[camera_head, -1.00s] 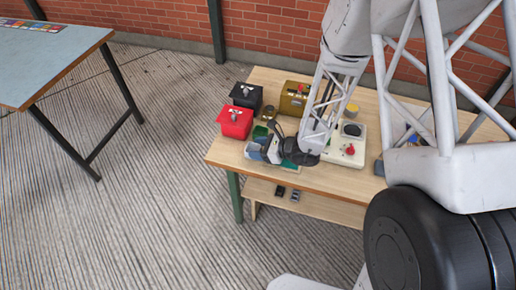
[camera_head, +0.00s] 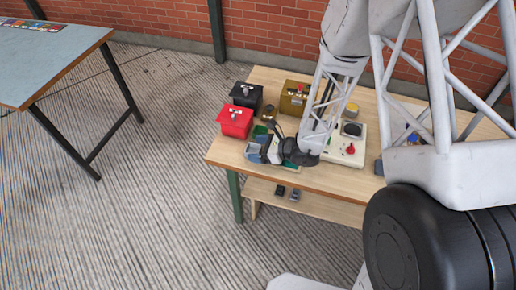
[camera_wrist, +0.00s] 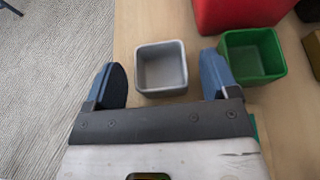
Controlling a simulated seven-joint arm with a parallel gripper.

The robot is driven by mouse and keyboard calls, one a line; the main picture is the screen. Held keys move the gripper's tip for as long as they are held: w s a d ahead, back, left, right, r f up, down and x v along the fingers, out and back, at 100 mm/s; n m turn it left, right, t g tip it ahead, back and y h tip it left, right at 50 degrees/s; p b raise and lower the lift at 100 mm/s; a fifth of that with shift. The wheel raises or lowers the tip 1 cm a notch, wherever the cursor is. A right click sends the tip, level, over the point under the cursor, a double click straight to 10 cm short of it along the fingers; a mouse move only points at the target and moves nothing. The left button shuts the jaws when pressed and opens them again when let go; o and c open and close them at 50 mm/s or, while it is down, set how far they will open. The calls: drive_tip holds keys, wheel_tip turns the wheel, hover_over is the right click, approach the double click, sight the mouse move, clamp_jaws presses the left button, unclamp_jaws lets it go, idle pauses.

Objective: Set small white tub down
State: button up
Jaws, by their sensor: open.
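The small white tub (camera_wrist: 162,70) looks light grey in the wrist view. It is square, open-topped and empty, and stands upright on the wooden table. My gripper (camera_wrist: 163,76) is open, with one blue finger on each side of the tub. A gap shows between each finger and the tub's walls. In the head view my gripper (camera_head: 264,151) is low over the table's left front part. The tub cannot be made out clearly there.
A green tub (camera_wrist: 253,55) stands just right of the right finger. A red box (camera_head: 234,121), a black box (camera_head: 246,95) and a brass-coloured box (camera_head: 294,97) stand behind. A cream device (camera_head: 346,148) is to the right. The wooden table (camera_head: 325,178) has bare front space.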

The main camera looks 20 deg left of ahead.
drive_tip(key=shift+v, duration=3.9)
drive_tip(key=shift+s+d+r, duration=0.15)
drive_tip(key=shift+r, duration=0.45)
drive_tip(key=s+d+r+n+t+h, duration=0.1)
drive_tip(key=s+d+r+n+h, duration=0.3)
drive_tip(key=d+r, duration=0.5)
drive_tip(key=s+d+r+n+h, duration=0.5)
drive_tip(key=s+d+r+n, duration=0.3)
drive_tip(key=r, duration=0.5)
drive_tip(key=s+d+r+n+t+h, duration=0.1)
drive_tip(key=s+d+r+n+h, duration=0.3)
drive_tip(key=s+d+r, duration=0.4)
drive_tip(key=d+r+n, duration=0.1)
drive_tip(key=d+r, duration=0.2)
drive_tip(key=d, duration=0.1)
drive_tip(key=shift+s+d+r+n+t+h, duration=0.2)
drive_tip(key=shift+d+r+n+t+h, duration=0.1)
drive_tip(key=shift+n+h, duration=0.1)
